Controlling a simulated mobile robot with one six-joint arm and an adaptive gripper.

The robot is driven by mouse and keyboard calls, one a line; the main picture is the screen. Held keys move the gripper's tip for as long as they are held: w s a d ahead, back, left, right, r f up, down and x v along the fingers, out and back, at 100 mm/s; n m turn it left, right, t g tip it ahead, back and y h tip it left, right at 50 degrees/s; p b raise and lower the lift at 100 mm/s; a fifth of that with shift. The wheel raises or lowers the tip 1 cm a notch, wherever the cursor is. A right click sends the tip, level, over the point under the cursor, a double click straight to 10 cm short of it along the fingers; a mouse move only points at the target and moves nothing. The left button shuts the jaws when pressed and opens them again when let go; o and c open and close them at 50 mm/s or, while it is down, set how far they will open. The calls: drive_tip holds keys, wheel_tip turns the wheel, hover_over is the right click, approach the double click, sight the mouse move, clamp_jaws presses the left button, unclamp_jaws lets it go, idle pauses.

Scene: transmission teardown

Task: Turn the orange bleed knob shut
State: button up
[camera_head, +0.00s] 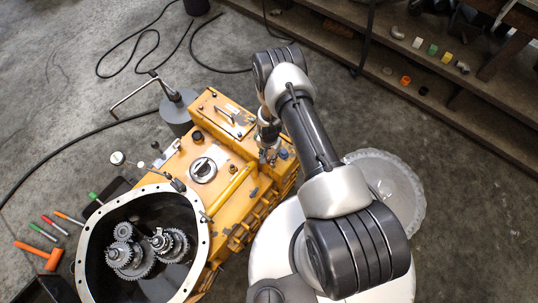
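The yellow transmission housing (225,205) fills the middle of the view, with a raised box-shaped section at its upper right. I cannot make out an orange bleed knob for certain; it may be hidden by my gripper or blend with the yellow paint.
The open bell end (80,250) shows gears (130,258) inside. A round cap (203,170) and a yellow pipe (231,188) are on the housing top. A grey cylinder with a crank (178,110) stands behind. Hand tools and an orange hammer (42,254) lie left. Shelves (450,85) stand upper right.

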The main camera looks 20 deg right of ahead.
clamp_jaws()
drive_tip(key=m+b, duration=0.2)
drive_tip(key=m, duration=0.1)
drive_tip(key=shift+f+m, duration=0.1)
drive_tip(key=shift+m, duration=0.3)
drive_tip(key=m+b, duration=0.1)
drive_tip(key=m, duration=0.3)
drive_tip(key=shift+m+b, duration=0.3)
drive_tip(key=shift+b, duration=0.05)
drive_tip(key=m+b, duration=0.1)
drive_tip(key=m, duration=0.4)
drive_tip(key=shift+b, duration=0.3)
drive_tip(key=shift+m+b, duration=0.45)
drive_tip(key=shift+m, duration=1.85)
